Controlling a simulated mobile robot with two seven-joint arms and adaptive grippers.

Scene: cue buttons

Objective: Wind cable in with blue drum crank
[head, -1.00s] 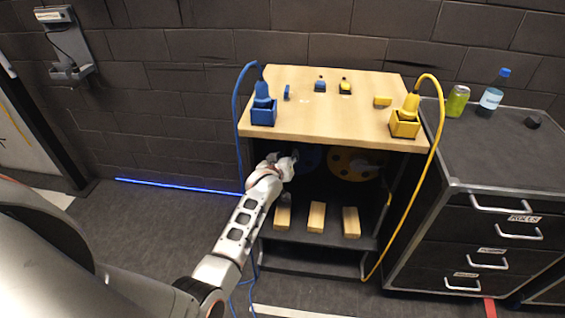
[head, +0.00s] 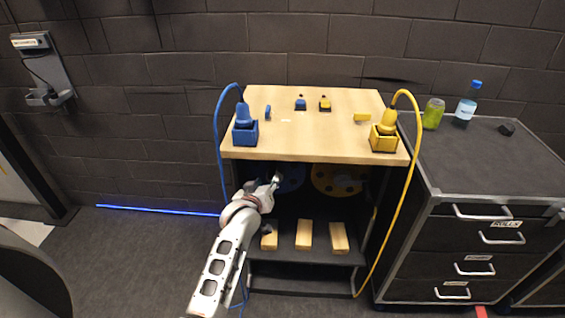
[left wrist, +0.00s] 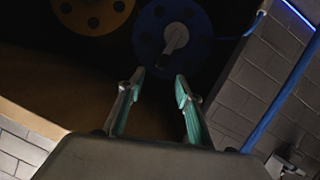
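The blue drum (head: 291,180) sits under the bench top at its left, partly hidden by my left gripper in the head view. In the left wrist view the blue drum (left wrist: 150,50) shows a pale crank handle (left wrist: 176,37) sticking out from its face. My left gripper (left wrist: 160,83) is open and empty, its fingers pointing toward the drum with the handle beyond the tips. In the head view my left gripper (head: 274,184) is just in front of the drum. The blue cable (head: 218,140) hangs from a blue plug in a blue box (head: 245,134). My right gripper is not in view.
A yellow drum (head: 335,180) is beside the blue one, with a yellow cable (head: 413,160) at the right. Several wooden blocks (head: 304,235) lie on the lower shelf. The bench top (head: 300,144) overhangs the drums. A drawer cabinet (head: 470,235) stands to the right.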

